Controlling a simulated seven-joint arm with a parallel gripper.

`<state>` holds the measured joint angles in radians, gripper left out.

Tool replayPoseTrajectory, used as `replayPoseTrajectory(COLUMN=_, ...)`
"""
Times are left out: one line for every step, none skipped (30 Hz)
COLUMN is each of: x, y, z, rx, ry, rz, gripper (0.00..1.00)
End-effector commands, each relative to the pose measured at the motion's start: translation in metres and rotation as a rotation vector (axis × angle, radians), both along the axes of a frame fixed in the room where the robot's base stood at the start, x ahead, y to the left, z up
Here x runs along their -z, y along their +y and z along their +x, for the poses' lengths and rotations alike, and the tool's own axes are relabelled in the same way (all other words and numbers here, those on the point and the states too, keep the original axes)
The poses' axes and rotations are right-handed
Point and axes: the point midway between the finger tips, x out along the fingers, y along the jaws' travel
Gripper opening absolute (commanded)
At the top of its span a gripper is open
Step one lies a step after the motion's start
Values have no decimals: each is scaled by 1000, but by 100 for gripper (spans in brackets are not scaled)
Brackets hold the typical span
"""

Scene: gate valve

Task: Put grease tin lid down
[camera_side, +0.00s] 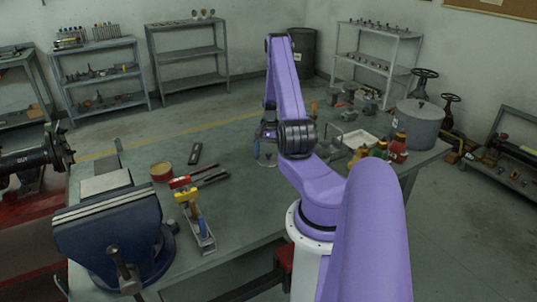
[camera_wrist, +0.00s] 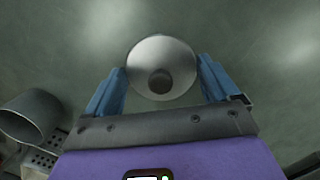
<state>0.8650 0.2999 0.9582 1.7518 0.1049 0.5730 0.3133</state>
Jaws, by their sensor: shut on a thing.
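My gripper (camera_wrist: 161,72) is shut on the grease tin lid (camera_wrist: 178,62), a round grey disc with a dark knob in its middle. In the wrist view the lid sits between the two blue fingers, over plain grey-green surface. In the side view my gripper (camera_side: 266,152) points down over the middle of the workbench (camera_side: 245,205), partly hidden by my own arm. The lid is too small there to make out clearly, and its height above the bench cannot be told. A small round tin (camera_side: 161,172) with a tan top stands on the bench to the left.
A blue vise (camera_side: 110,235) stands at the bench's near left. Red- and yellow-marked tools (camera_side: 197,180) lie beside it. A white tray (camera_side: 359,139), bottles (camera_side: 398,148) and a large grey pot (camera_side: 418,122) crowd the right. A grey cylinder (camera_wrist: 30,118) shows lower left in the wrist view.

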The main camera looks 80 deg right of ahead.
Motion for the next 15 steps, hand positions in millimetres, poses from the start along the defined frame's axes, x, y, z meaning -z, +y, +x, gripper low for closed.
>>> replayPoseTrajectory(x=1, y=0, z=0, rx=0, ry=0, rz=0, gripper=91)
replayPoseTrajectory(x=1, y=0, z=0, rx=0, ry=0, rz=0, gripper=100)
replayPoseTrajectory(x=1, y=0, z=0, rx=0, ry=0, rz=0, gripper=100)
replayPoseTrajectory(x=1, y=0, z=0, rx=0, ry=0, rz=0, gripper=100)
replayPoseTrajectory(x=1, y=0, z=0, rx=0, ry=0, rz=0, gripper=100)
replayPoseTrajectory(x=1, y=0, z=0, rx=0, ry=0, rz=0, gripper=100)
replayPoseTrajectory(x=1, y=0, z=0, rx=0, ry=0, rz=0, gripper=100)
replayPoseTrajectory(x=1, y=0, z=0, rx=0, ry=0, rz=0, gripper=100)
replayPoseTrajectory(x=0, y=0, z=0, rx=0, ry=0, rz=0, gripper=100)
replayPoseTrajectory(x=0, y=0, z=0, rx=0, ry=0, rz=0, gripper=100)
replayPoseTrajectory(x=-1, y=0, z=0, rx=0, ry=0, rz=-1, gripper=100)
replayPoseTrajectory(x=-4, y=-1, z=0, rx=0, ry=-1, rz=-2, gripper=100)
replayPoseTrajectory(x=-6, y=-1, z=0, rx=0, ry=-1, rz=-2, gripper=100)
replayPoseTrajectory(x=-10, y=-2, z=0, rx=0, ry=-1, rz=-3, gripper=100)
replayPoseTrajectory(x=-15, y=-3, z=0, rx=0, ry=-2, rz=-4, gripper=100)
